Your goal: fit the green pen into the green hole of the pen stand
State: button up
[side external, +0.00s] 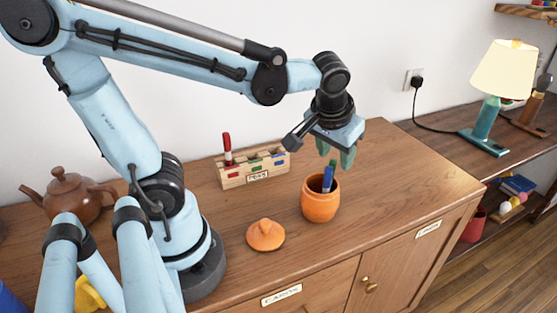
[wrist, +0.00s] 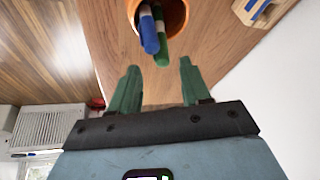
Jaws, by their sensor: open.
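The green pen (side external: 333,164) stands in an orange pot (side external: 320,205) beside a blue pen (side external: 327,181). In the wrist view the green pen (wrist: 161,50) leans next to the blue pen (wrist: 149,38) inside the pot (wrist: 178,14). The wooden pen stand (side external: 232,183) is behind and left of the pot, with red, green and blue marks and a label on its front. A red pen (side external: 227,148) stands upright at its left end. My gripper (side external: 338,160) is open and empty, above and slightly right of the pot. Its fingertips (wrist: 157,72) are apart from the pens.
An orange lid (side external: 265,235) lies on the cabinet top in front of the stand. A brown teapot (side external: 68,193) is at the left. A lamp (side external: 495,90) stands on the lower shelf at right. The cabinet top right of the pot is clear.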

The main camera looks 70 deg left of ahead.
aim_at(333, 161)
jog(key=shift+s+x, duration=0.1)
jog(key=shift+x, duration=1.2)
jog(key=shift+s+x, duration=0.15)
jog(key=shift+x, duration=1.15)
jog(key=shift+a, duration=0.15)
grip_shut()
